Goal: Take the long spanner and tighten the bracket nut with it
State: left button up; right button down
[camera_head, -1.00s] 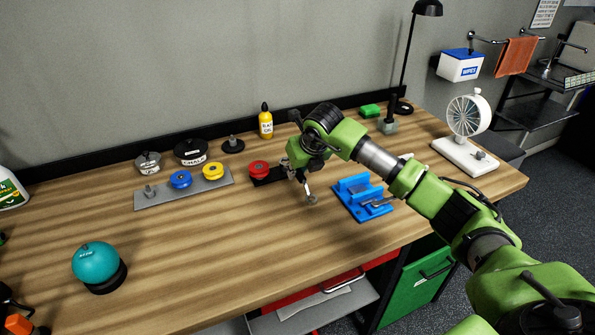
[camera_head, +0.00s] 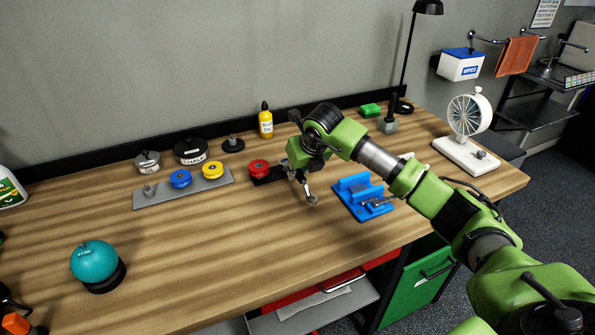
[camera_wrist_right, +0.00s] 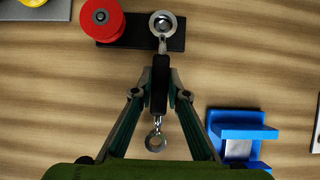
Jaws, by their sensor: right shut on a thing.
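My right gripper (camera_wrist_right: 160,84) is shut on the black grip of the long spanner (camera_wrist_right: 160,65), low over the workbench. The spanner has a metal ring at each end. In the wrist view its far ring overlaps a black plate (camera_wrist_right: 140,41) that carries a red wheel (camera_wrist_right: 101,18); I cannot tell whether the ring sits around a nut there. The near ring hangs free between my fingers. In the head view the gripper (camera_head: 300,174) is just right of the red wheel (camera_head: 258,168), and the near ring (camera_head: 312,199) shows below it. My left gripper is not in view.
A blue holder (camera_head: 352,186) with a smaller metal tool stands right of the gripper. A grey plate (camera_head: 207,187) with blue and yellow wheels lies to the left. A teal ball (camera_head: 93,260) stands front left. The front middle of the wooden bench (camera_head: 220,250) is clear.

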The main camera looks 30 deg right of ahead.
jog(key=shift+f+b, duration=0.6)
jog(key=shift+f, duration=0.15)
dwell(0.3)
jog(key=shift+a, duration=0.1)
jog(key=shift+w+a+m+h, duration=0.25)
jog(key=shift+a+m+h, duration=0.6)
jog(key=shift+m, duration=0.65)
jog(key=shift+a, duration=0.1)
jog(key=shift+a, duration=0.1)
jog(key=shift+w+a+m+g+h+b, duration=0.25)
jog(key=shift+a+m+h+b, duration=0.15)
jog(key=shift+m, duration=0.25)
jog(key=shift+w+a+m+g+h+b, duration=0.2)
jog(key=shift+a+m+g+b, duration=0.1)
jog(key=shift+a+m, duration=0.3)
jog(key=shift+d, duration=0.1)
